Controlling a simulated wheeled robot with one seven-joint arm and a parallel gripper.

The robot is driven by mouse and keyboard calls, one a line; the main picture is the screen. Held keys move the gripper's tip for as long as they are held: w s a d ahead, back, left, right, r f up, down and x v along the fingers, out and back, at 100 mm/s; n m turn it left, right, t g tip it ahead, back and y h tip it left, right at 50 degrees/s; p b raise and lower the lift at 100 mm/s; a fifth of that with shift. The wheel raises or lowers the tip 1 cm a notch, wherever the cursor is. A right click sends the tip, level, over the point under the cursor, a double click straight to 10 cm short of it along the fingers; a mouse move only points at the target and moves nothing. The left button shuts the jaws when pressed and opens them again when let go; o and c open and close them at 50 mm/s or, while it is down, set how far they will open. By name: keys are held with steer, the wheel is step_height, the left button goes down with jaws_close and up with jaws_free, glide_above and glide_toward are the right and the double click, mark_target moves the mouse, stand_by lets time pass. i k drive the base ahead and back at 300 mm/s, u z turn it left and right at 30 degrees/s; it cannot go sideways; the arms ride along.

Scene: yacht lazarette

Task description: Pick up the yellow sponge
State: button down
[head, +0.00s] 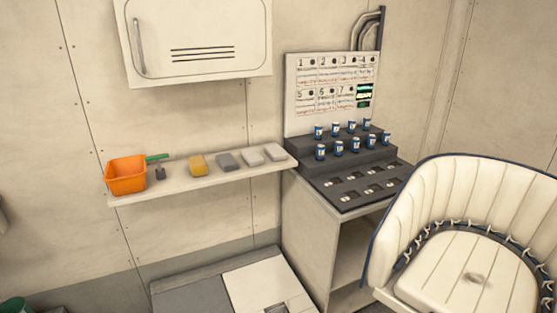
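The yellow sponge (202,165) lies on the narrow wall shelf (220,179) in the head view, left of the middle. It is a small block. To its right on the shelf is a dark grey block (227,161), with a small gap between them. To its left is a small trowel-like tool (159,166) with a green handle. My gripper is not in view.
An orange bin (127,175) stands at the shelf's left end. Two pale blocks (263,155) lie at its right. A cabinet (197,40) hangs above. A console (354,165) with several blue cans and a cream seat (470,240) stand at right.

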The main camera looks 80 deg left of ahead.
mark_target(197, 165)
steer(key=u, duration=2.65)
steer(key=i, duration=0.9)
steer(key=u, duration=0.8)
steer(key=i, duration=1.05)
steer(key=z, duration=0.05)
